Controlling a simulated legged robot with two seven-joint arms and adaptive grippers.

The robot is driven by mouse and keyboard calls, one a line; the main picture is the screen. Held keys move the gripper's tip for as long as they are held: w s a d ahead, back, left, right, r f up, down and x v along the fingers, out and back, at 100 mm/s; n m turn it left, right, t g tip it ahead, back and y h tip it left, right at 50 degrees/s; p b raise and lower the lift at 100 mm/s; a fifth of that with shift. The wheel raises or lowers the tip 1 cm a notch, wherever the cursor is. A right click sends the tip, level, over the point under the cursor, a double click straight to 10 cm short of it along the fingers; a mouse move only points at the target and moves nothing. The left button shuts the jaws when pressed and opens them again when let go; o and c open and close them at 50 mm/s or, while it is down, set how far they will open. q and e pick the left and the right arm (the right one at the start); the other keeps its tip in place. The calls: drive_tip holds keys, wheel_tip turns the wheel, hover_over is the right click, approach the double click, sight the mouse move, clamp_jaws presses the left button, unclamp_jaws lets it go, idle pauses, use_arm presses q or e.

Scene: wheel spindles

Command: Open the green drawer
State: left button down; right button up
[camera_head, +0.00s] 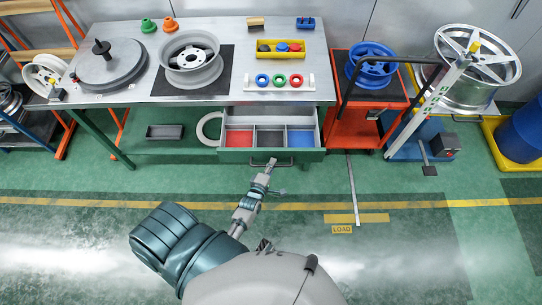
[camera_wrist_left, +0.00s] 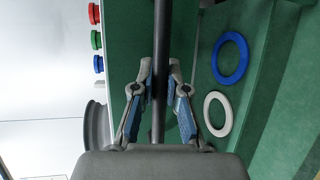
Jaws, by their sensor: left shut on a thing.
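The green drawer (camera_head: 232,157) under the workbench stands pulled out. Its inside shows red, grey and blue compartments. Its dark bar handle (camera_head: 256,164) is on the front face. My left gripper (camera_head: 269,166) is at this handle. In the left wrist view the two blue-padded fingers (camera_wrist_left: 160,85) are on either side of the dark handle bar (camera_wrist_left: 162,45), shut on it. My right gripper is in neither view.
A red cart (camera_head: 376,120) stands to the drawer's right. In the left wrist view a blue ring (camera_wrist_left: 218,75) and a white ring (camera_wrist_left: 207,108) lie on green. The floor in front is mostly clear.

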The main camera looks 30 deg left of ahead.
use_arm(q)
drive_tip(key=shift+s+d+f, duration=0.2)
drive_tip(key=shift+s+d, duration=0.1)
drive_tip(key=shift+s, duration=0.1)
drive_tip(key=c, duration=1.3)
unclamp_jaws()
drive_tip(key=shift+o, duration=0.6)
drive_tip(key=shift+w+r, duration=0.1)
drive_tip(key=shift+w, duration=0.05)
drive_tip(key=v, duration=1.2)
